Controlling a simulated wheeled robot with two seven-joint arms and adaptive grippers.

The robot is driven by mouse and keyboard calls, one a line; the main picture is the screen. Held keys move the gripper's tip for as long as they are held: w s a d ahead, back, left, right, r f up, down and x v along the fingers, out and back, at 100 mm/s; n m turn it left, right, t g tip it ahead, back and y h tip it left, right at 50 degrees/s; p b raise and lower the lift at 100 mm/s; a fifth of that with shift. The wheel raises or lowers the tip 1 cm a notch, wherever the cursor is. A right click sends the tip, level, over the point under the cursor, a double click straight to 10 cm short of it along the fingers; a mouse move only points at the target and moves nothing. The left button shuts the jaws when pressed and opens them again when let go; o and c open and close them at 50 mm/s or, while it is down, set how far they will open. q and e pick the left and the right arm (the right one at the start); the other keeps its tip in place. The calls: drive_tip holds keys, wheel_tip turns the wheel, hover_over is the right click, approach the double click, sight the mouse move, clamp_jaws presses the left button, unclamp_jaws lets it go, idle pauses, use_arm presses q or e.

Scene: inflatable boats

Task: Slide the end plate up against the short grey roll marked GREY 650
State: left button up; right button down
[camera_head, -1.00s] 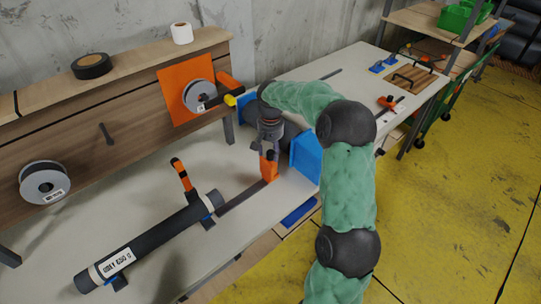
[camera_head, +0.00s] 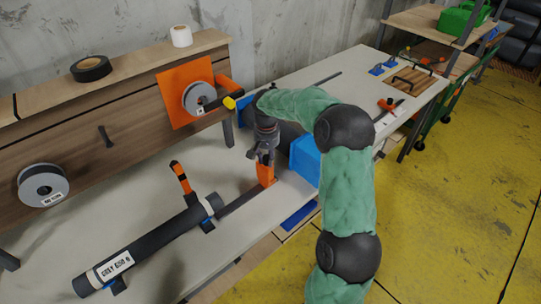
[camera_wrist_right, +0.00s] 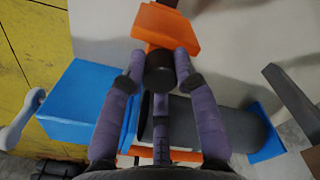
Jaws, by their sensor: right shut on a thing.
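The short grey roll marked GREY 650 (camera_head: 160,240) lies at the front left of the bench in the head view, its white label facing up. The orange end plate (camera_head: 265,173) stands on a dark rail (camera_head: 238,199) to the right of the roll, with a stretch of bare rail between them. My right gripper (camera_head: 262,155) is shut at the plate's top. In the right wrist view its fingers close on a dark knob (camera_wrist_right: 160,72) beside the orange plate (camera_wrist_right: 165,28). My left gripper is out of view.
A larger grey roll (camera_wrist_right: 225,125) lies between blue blocks (camera_wrist_right: 78,100) behind my gripper. An orange-and-black handle (camera_head: 181,178) stands up behind the marked roll. A shelf with tape and spools (camera_head: 43,184) runs along the wall.

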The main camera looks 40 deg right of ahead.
drive_tip(key=a+p, duration=0.1)
drive_tip(key=a, duration=1.2)
drive_tip(key=shift+a, duration=0.1)
drive_tip(key=c, duration=0.9)
unclamp_jaws()
drive_tip(key=shift+c, duration=0.2)
drive_tip(key=shift+r, duration=0.15)
wheel_tip(320, 180, up, 12)
